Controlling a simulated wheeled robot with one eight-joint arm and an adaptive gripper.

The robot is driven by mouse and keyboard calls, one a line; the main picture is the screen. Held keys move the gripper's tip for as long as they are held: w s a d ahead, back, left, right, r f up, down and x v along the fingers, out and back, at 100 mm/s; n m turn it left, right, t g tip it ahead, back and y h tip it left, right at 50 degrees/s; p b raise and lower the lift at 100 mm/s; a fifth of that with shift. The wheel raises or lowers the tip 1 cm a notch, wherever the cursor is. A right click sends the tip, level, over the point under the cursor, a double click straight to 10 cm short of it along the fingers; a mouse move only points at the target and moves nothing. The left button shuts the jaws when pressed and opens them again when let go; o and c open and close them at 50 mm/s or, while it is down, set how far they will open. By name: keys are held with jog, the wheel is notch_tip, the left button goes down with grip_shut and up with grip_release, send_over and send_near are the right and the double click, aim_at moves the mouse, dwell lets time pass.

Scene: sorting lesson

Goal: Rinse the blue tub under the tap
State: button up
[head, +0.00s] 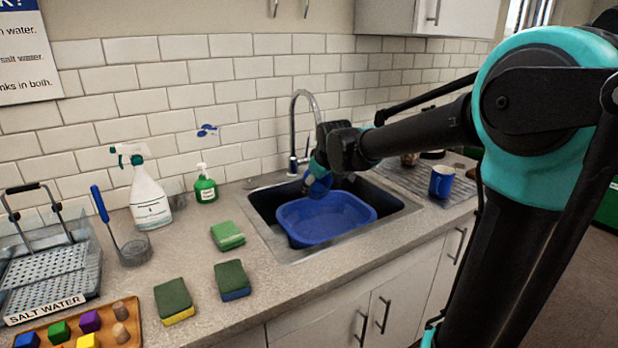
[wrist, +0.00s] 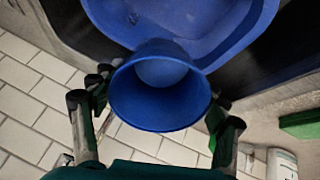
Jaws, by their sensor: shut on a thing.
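A small blue tub (head: 319,184) is held over the sink (head: 268,228), above a large blue basin (head: 300,228) that stands in it. My gripper (head: 322,165) is shut on the tub. In the wrist view, my gripper (wrist: 155,108) has a finger on each side of the tub (wrist: 160,112), whose round open mouth faces the camera. The basin (wrist: 215,45) shows beyond it. The silver tap (head: 293,130) rises behind the sink, and its spout arches toward my gripper. The spout's end is partly hidden by my arm, and I see no running water.
Left of the sink are sponges (head: 228,235), a green soap bottle (head: 205,186), a spray bottle (head: 148,195) and a rack marked salt water (head: 45,275). A blue mug (head: 441,182) stands on the drainer at right. The tiled wall (head: 240,75) is close behind.

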aim_at(320, 192)
jog(key=shift+s+d+r, duration=0.25)
jog(key=shift+s+r, duration=0.6)
jog(key=shift+s, duration=0.15)
jog(key=shift+s+d+r, duration=0.2)
jog(key=shift+s+r, duration=0.65)
jog(key=shift+s, duration=0.15)
